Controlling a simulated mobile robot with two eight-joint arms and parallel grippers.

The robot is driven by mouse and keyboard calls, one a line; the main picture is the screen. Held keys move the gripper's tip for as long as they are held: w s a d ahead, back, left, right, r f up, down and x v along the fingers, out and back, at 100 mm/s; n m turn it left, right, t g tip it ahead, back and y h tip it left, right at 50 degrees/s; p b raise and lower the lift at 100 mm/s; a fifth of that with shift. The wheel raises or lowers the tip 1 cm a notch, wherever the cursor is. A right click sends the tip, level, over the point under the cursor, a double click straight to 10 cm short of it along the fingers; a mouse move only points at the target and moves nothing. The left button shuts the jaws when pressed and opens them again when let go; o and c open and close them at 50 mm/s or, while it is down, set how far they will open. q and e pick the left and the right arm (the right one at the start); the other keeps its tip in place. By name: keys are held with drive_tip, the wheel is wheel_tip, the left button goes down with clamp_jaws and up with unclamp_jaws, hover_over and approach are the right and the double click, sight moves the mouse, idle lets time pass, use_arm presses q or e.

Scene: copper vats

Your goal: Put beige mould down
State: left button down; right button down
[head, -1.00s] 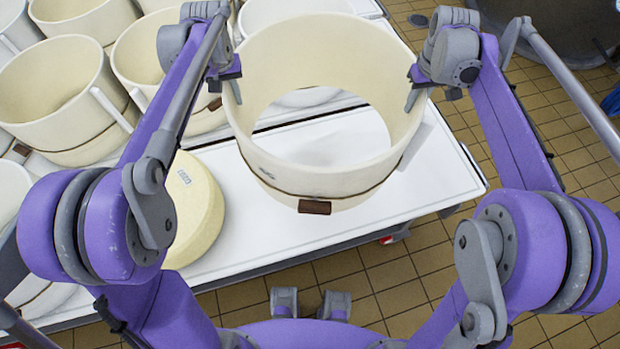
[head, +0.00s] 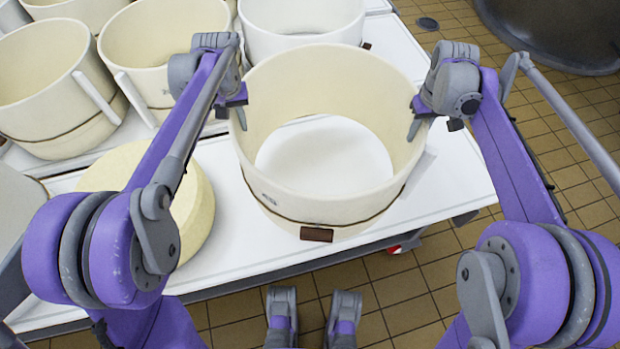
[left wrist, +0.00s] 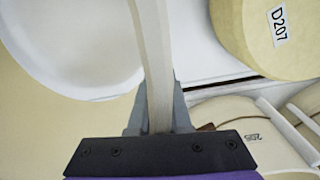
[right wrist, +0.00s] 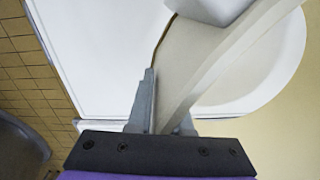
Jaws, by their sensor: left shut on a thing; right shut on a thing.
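The beige mould (head: 300,75) is a large open ring with a dark band and a brown tag low on its front. It is upright at the front of the white table (head: 455,165). White surface shows through its open bottom; whether its lower rim touches the table I cannot tell. My left gripper (head: 240,114) is shut on the left of its rim, and my right gripper (head: 417,120) on the right. The wrist views show the rim wall between the left fingers (left wrist: 157,108) and the right fingers (right wrist: 163,112).
A pale cheese wheel (head: 199,210) lies close left of the mould, partly behind my left arm. Several other moulds (head: 55,95) stand at the back left, and a white one (head: 290,30) stands behind. Table space is bare at the right. A dark vat (head: 560,35) stands far right.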

sight(410, 146)
use_arm(q)
drive_tip(key=shift+a, duration=0.25)
use_arm(e)
drive_tip(key=shift+d, duration=0.25)
